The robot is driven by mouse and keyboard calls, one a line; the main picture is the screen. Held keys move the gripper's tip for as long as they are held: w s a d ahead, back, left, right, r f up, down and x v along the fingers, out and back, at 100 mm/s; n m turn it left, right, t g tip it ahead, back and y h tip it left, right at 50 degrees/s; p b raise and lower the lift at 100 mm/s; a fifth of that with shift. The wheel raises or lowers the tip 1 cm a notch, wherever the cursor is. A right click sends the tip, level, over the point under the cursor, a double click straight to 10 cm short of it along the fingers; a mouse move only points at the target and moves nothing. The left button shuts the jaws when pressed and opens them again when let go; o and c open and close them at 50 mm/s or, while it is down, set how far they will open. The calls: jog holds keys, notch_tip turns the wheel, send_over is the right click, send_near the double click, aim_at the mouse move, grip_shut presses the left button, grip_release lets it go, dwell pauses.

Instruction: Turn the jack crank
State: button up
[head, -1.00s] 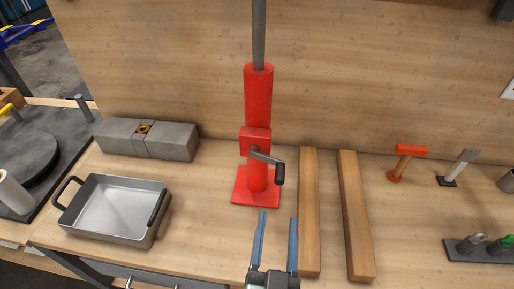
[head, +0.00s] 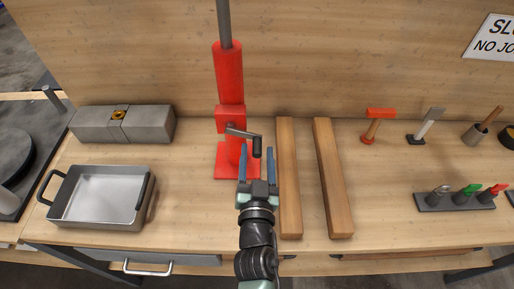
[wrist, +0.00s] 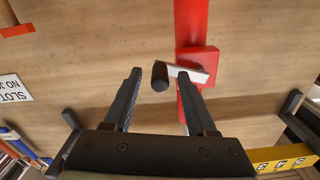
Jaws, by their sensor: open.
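A red jack (head: 229,85) stands upright on the wooden bench on a square red base, with a grey rod rising from its top. Its crank has a grey metal arm (head: 240,132) and a dark handle (head: 257,147) at the right end. My gripper (head: 257,148) is open in front of the jack, its two blue-looking fingers around or close to the handle in the head view. In the wrist view the handle (wrist: 160,76) appears between the fingertips, slightly beyond them. I cannot tell whether a finger touches it.
Two wooden beams (head: 289,180) (head: 333,180) lie just right of my gripper. A grey metal tray (head: 95,199) and a concrete block (head: 90,124) are on the left. A red-headed hammer (head: 381,113) and a tool rack (head: 450,207) are on the right. A wooden panel stands behind.

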jog(key=shift+w, duration=0.5)
grip_shut()
dwell(1.2)
